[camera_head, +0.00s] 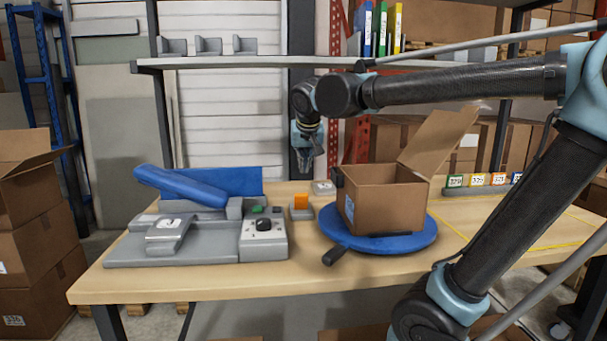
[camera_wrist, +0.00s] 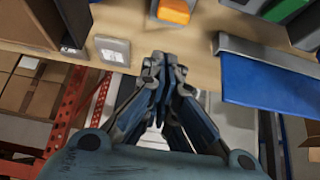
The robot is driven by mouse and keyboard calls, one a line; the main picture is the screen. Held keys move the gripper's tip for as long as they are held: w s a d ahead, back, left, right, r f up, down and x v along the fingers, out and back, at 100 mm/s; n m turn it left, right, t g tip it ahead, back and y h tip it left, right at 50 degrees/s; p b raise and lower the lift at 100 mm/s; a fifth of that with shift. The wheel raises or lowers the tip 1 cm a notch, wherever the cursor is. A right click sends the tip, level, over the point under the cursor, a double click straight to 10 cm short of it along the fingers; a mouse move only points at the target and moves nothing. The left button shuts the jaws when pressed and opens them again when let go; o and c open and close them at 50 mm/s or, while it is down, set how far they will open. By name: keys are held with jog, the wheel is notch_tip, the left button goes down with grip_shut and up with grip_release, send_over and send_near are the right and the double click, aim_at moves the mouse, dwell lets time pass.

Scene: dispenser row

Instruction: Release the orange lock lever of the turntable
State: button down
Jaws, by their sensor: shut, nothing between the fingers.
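The orange lock lever (camera_head: 300,202) sits on a small grey base (camera_head: 302,214) on the bench, just left of the turntable. In the wrist view the lever (camera_wrist: 174,11) shows at the top edge, partly cut off. The turntable is a round blue disc (camera_head: 424,238) with a dark handle (camera_head: 334,256) at its front left. My gripper (camera_head: 305,174) is shut and empty, pointing down near the back edge of the bench, apart from the lever. In the wrist view its fingertips (camera_wrist: 164,60) meet, with the lever beyond them.
An open cardboard box (camera_head: 382,208) stands on the turntable. A grey machine with a raised blue lid (camera_head: 190,187) is at the left. A small grey device (camera_head: 323,188) lies near the back edge. Bare bench surface (camera_head: 310,270) shows in front.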

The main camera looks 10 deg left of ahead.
jog(key=shift+v, duration=2.45)
